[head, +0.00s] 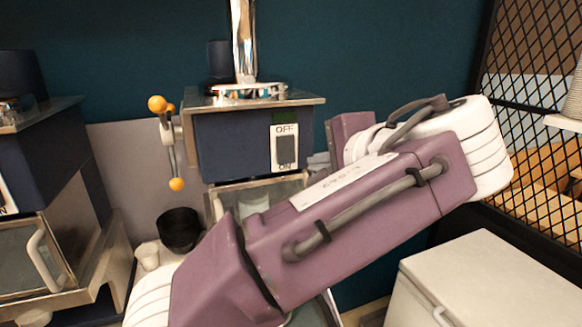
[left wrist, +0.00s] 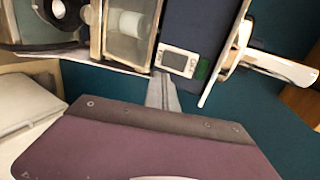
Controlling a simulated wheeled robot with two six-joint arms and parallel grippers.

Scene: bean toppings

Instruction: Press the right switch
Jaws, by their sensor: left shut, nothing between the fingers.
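The right switch (head: 286,149) is a dark rocker on a white plate marked OFF, on the front of the dark blue machine (head: 235,147) at the centre. Its white plate (left wrist: 178,60) also shows in the left wrist view, close beyond my fingers. My left gripper (head: 318,160) is beside the switch, just to its right, with its grey fingers partly hidden behind my mauve arm. In the left wrist view the fingers (left wrist: 161,85) are together and empty, pointing toward the plate. I cannot tell whether they touch it. My right gripper is not in view.
A similar machine (head: 35,160) with a glass-fronted base stands at the left. A lever with orange knobs (head: 157,104) is left of the central machine. A black cup (head: 180,230) stands below it. A white box (head: 490,275) and a mesh panel (head: 535,120) are at the right.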

